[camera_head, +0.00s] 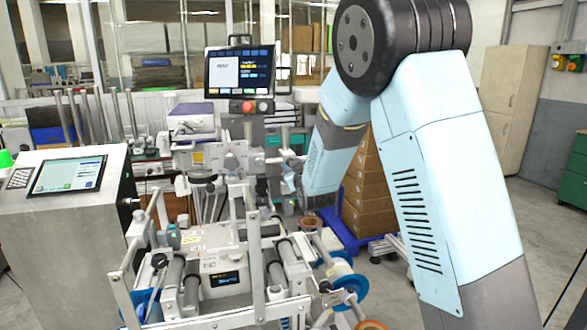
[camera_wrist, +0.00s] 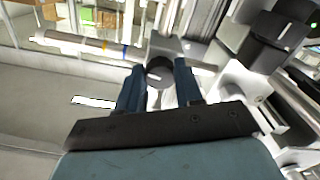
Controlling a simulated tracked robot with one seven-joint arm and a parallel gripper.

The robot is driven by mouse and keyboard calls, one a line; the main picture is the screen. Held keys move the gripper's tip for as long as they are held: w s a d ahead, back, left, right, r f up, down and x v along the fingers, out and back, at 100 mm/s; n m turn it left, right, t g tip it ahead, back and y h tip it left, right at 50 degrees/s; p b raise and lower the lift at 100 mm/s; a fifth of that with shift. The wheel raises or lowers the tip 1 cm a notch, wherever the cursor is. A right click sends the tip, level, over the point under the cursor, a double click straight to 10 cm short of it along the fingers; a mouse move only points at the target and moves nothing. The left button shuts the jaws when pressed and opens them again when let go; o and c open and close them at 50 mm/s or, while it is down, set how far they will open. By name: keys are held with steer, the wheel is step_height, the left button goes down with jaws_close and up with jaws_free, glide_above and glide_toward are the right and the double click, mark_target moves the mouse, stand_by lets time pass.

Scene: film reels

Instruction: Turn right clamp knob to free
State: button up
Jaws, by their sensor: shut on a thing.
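In the wrist view, a dark round knob (camera_wrist: 159,72) sits between the two blue fingers of my gripper (camera_wrist: 159,66). The fingers are shut on the knob from both sides, with its end face showing between them. A pale line shows on its face. A grey block (camera_wrist: 178,46) stands just behind the knob. In the head view, my arm comes down from the upper right to the middle of the machine (camera_head: 225,240). The knob and fingertips are too small there to make out clearly.
Beside the gripper in the wrist view are a black part (camera_wrist: 268,40) at right and a pale horizontal bar (camera_wrist: 85,45) at left. In the head view, a screen (camera_head: 239,72) stands behind the machine and a console (camera_head: 68,205) at left. Stacked boxes (camera_head: 366,190) stand behind my arm.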

steer(key=shift+s+a+f+n, duration=0.1)
steer(key=shift+n, duration=4.9)
steer(key=shift+s+f+n, duration=0.1)
steer(key=shift+n, duration=4.9)
steer(key=o, duration=0.8)
steer(key=shift+w, duration=0.1)
steer(key=shift+o, duration=1.2)
steer(key=shift+r, duration=0.2)
steer(key=v, duration=1.3)
steer(key=shift+s+d, duration=0.2)
steer(key=shift+s, duration=0.1)
